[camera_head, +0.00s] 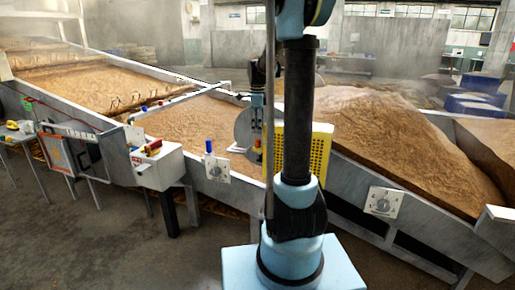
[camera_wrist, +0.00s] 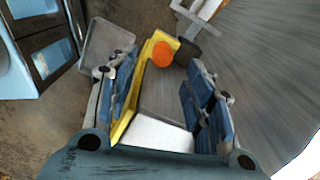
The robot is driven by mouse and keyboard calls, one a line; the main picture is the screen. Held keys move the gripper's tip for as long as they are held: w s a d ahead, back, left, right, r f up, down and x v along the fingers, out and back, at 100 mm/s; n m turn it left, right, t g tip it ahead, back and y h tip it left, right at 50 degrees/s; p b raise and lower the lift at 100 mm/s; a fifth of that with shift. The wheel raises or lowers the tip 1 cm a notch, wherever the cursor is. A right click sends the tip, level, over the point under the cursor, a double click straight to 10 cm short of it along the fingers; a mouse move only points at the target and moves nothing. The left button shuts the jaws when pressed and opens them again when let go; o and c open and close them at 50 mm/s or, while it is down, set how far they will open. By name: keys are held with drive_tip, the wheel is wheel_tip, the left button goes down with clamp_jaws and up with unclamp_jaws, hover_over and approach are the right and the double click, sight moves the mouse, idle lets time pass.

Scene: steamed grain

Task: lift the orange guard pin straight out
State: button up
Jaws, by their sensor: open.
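The orange guard pin (camera_wrist: 162,54) shows in the wrist view as a round orange head beside a yellow guard edge (camera_wrist: 148,48). My gripper (camera_wrist: 164,68) is open and empty, with a blue-padded finger on each side of the view. The pin head appears between the fingertips, closer to the left one; I cannot tell the remaining distance in depth. In the head view, a small orange piece (camera_head: 257,143), likely the pin's head, is just below my wrist, beside the yellow perforated guard (camera_head: 320,152). My arm hides part of the guard. The pin's shaft is hidden.
A grey plate (camera_wrist: 104,48) lies left of the fingers in the wrist view. In the head view, long metal troughs of grain (camera_head: 205,122) run behind the guard. A white control box (camera_head: 157,165) and a blue-handled switch (camera_head: 209,147) stand left of my arm.

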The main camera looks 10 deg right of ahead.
sight(258, 139)
drive_tip(key=shift+w+d+f, duration=0.1)
drive_tip(key=shift+f, duration=1.55)
drive_tip(key=shift+w+f, duration=0.1)
drive_tip(key=shift+f, duration=1.55)
clamp_jaws()
